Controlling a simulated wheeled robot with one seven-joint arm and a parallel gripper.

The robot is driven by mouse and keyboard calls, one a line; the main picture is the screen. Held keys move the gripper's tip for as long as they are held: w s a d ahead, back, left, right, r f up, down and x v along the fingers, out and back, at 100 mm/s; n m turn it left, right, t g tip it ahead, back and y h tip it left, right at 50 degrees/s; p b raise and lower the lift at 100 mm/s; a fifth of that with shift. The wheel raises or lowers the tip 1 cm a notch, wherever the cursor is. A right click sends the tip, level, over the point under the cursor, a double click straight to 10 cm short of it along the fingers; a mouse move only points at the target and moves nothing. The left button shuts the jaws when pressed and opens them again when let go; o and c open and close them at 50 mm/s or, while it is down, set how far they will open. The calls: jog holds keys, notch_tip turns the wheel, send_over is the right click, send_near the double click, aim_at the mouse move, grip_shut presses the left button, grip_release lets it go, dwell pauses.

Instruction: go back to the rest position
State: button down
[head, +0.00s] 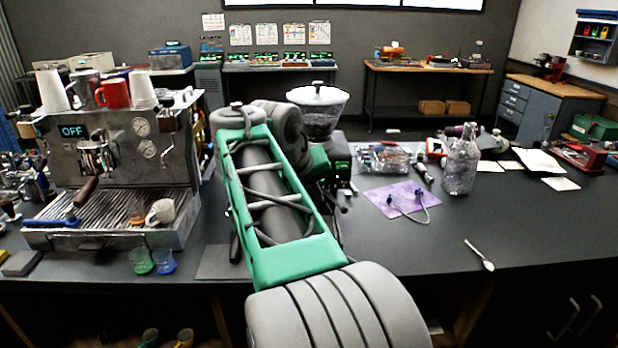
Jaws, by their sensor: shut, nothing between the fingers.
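My arm reaches forward over the counter (490,225) in the middle of the head view. Its green and grey links fill the centre, and its far joints are beside the coffee grinder (319,108). My gripper cannot be made out; it seems hidden behind my own arm links. No object is seen held.
The espresso machine (120,155), its display reading OFF, stands left with cups on top. Right are a purple cloth (400,203), glass bottle (461,168) and spoon (481,256). The front right counter is mostly clear.

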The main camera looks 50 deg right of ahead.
jog(key=w+p+v, duration=0.1)
jog(key=v, duration=0.5)
jog(key=w+a+f+t+y, duration=0.1)
jog(key=w+a+f, duration=0.1)
jog(key=a+f, duration=0.35)
jog(key=w+a+f+y, duration=0.1)
jog(key=a+f+y, duration=0.15)
jog(key=f, duration=0.55)
jog(key=s+a+f+n+y, duration=0.1)
jog(key=s+a+f+n, duration=0.2)
jog(key=a, duration=0.8)
jog(key=s+a+f+n+t+y, duration=0.1)
jog(key=s+a+f+n+y, duration=0.1)
jog(key=a, duration=0.9)
notch_tip(320, 180, down, 2)
jog(key=shift+s+a+f+n, duration=0.25)
jog(key=shift+s+a+n, duration=0.2)
jog(key=shift+n, duration=0.45)
jog(key=shift+d, duration=0.1)
